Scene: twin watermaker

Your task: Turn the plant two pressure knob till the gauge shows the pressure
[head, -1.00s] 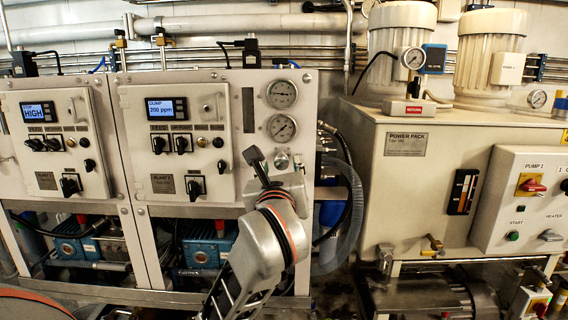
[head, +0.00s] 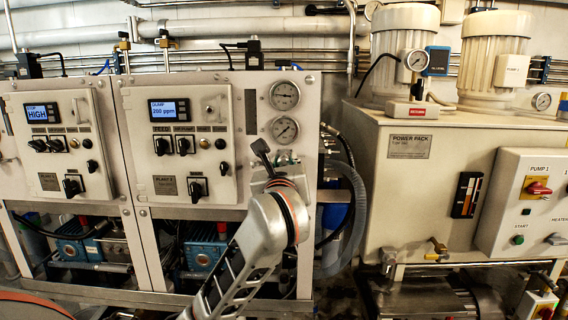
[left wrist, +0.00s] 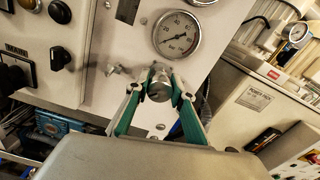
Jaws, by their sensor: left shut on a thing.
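The plant two panel (head: 221,108) is the right one of the two white panels in the head view. Two round gauges, upper (head: 285,95) and lower (head: 284,129), sit on its right side. In the head view my left gripper (head: 276,164) largely hides the knob. My right gripper is not in view.
The plant two door has a display (head: 169,109) reading DUMP 200 ppm and several black knobs. A small metal fitting (left wrist: 115,69) stands left of the held knob. A grey hose (head: 355,220) and the power pack cabinet (head: 440,175) are to the right.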

